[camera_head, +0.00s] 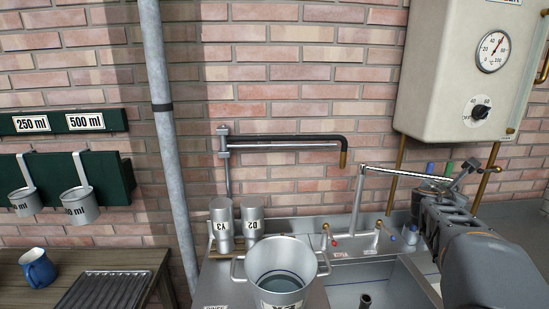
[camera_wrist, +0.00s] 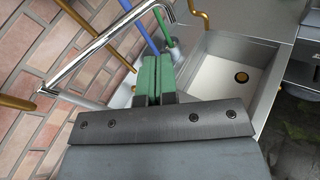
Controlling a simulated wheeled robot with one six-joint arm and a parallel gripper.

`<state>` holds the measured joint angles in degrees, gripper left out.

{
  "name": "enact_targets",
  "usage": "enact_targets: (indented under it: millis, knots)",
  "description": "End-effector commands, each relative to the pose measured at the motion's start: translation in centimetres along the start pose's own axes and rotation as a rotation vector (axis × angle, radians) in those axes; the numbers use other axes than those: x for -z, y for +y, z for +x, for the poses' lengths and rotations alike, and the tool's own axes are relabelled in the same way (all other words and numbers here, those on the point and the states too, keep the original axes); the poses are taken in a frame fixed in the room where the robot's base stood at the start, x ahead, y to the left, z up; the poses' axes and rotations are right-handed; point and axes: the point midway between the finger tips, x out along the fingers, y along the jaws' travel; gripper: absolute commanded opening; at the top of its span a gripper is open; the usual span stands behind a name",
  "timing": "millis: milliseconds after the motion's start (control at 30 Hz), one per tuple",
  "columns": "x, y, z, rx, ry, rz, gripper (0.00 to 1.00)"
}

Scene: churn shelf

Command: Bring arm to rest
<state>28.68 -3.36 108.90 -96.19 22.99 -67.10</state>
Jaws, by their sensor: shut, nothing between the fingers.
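My gripper (camera_wrist: 154,80) shows in the wrist view with its two green fingers pressed together and nothing between them. It is in the air beside the chrome tap spout (camera_wrist: 100,45), with the sink basin (camera_wrist: 228,72) to the right. In the head view my arm (camera_head: 462,225) comes in from the right edge, above the sink counter. The gripper end there is partly hidden behind the arm link, close to the swivel tap (camera_head: 400,173).
A steel pot (camera_head: 281,275) stands on the counter left of the sink. Two labelled canisters (camera_head: 222,218) stand behind it. A boiler (camera_head: 455,75) hangs at upper right. A blue mug (camera_head: 38,268) and a ribbed tray (camera_head: 103,290) sit on the wooden table at left.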

Motion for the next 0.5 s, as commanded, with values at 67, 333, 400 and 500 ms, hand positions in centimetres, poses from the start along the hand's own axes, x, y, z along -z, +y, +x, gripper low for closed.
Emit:
enact_targets:
  millis: [67, 333, 400, 500]
  knots:
    - [2.4, -1.8, 0.0, 0.090, 0.056, 0.272, 0.00]
    - [14.1, -4.8, -8.4, 0.581, 0.261, 1.353, 0.00]
    - [17.2, -4.4, -11.8, 0.732, 0.315, 1.562, 0.00]
    - [21.1, -3.5, -16.9, 0.951, 0.391, 1.783, 0.00]
